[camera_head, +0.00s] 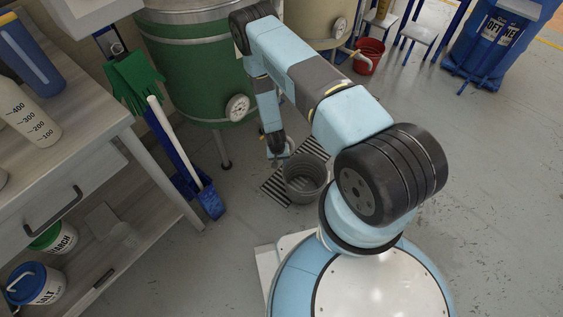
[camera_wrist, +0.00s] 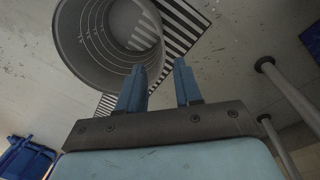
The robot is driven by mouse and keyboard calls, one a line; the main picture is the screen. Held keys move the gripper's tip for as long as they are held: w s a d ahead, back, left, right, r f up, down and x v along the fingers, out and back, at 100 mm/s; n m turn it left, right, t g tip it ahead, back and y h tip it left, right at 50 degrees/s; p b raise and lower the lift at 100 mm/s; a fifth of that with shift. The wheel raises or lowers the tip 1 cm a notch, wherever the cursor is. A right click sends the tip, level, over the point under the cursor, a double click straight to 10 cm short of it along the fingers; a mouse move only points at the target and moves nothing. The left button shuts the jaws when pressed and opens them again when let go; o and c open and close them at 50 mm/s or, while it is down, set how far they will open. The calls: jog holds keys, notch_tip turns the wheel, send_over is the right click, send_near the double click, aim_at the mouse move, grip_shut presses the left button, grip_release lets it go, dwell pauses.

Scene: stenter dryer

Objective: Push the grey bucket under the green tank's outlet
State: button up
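The grey bucket (camera_head: 305,184) stands upright on the floor, over part of a striped floor grate (camera_head: 275,188). Its open top also shows in the wrist view (camera_wrist: 82,42). The green tank (camera_head: 200,72) stands on legs behind it, with a round gauge on its front. I cannot make out the tank's outlet; my arm covers part of that side. My gripper (camera_head: 278,156) is low, at the bucket's far-left side. In the wrist view my gripper (camera_wrist: 158,78) has its two fingers apart with nothing between them. The left finger overlaps the bucket's edge; I cannot tell whether it touches.
A blue dustpan (camera_head: 209,203) and a white-handled tool lean by the workbench (camera_head: 85,135) at left. A tank leg (camera_head: 224,150) stands near the gripper. A red bucket (camera_head: 369,56) sits under a cream tank's pipe.

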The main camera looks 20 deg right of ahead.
jog(key=f, duration=0.4)
jog(key=d+f, duration=0.1)
jog(key=f, duration=0.8)
jog(key=shift+s+d+f, duration=0.15)
jog(key=shift+d+f, duration=0.1)
jog(key=shift+f, duration=0.1)
grip_shut()
dwell(0.4)
